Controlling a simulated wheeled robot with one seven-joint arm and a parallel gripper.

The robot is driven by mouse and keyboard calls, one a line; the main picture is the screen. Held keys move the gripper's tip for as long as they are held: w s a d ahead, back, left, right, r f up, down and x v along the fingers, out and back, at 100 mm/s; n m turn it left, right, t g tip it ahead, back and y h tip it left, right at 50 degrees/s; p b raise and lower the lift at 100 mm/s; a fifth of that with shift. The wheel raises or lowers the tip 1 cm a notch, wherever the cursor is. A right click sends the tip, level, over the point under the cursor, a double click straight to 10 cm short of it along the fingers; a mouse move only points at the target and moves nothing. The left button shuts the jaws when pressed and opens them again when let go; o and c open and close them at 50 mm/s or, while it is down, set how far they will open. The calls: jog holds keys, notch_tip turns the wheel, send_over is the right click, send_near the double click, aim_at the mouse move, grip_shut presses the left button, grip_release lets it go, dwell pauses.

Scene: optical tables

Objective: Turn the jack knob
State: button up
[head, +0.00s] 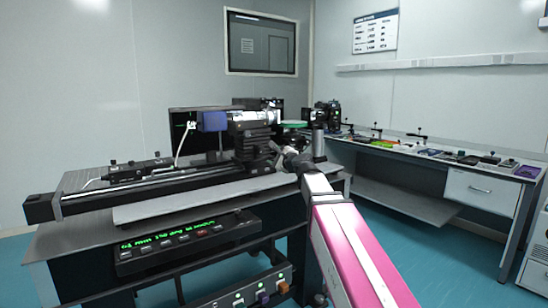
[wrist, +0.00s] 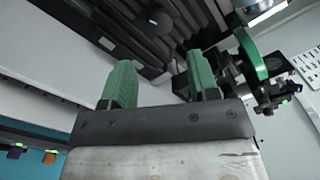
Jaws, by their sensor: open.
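A black round knob (wrist: 160,21) with a small white mark shows at the top of the wrist view, in front of a dark ribbed body (wrist: 205,20); it looks like the jack knob. My gripper (wrist: 160,80) has two green fingers standing apart with nothing between them. The knob lies beyond the fingertips, roughly in line with the gap, and appears apart from them. In the head view my gripper (head: 277,149) reaches the right side of the black stage (head: 254,141) under a silver cylinder (head: 255,116). The knob cannot be made out there.
A long rail (head: 150,185) runs left along the table. A control box with green digits (head: 185,241) sits below. A green-rimmed round part (wrist: 251,55) stands close to the right finger. A side bench (head: 400,154) with small items is at right, with open floor before it.

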aim_at(263, 151)
notch_tip(263, 151, down, 2)
jog(key=w+d+n+g+y, duration=0.2)
jog(key=d+n+y, duration=0.1)
jog(key=y, duration=0.3)
jog(key=x, duration=1.1)
jog(key=shift+s+a+f, duration=0.15)
jog(key=shift+a+f, duration=0.05)
jog(key=shift+a, duration=0.05)
jog(key=shift+g, duration=0.3)
jog(key=c, duration=0.9)
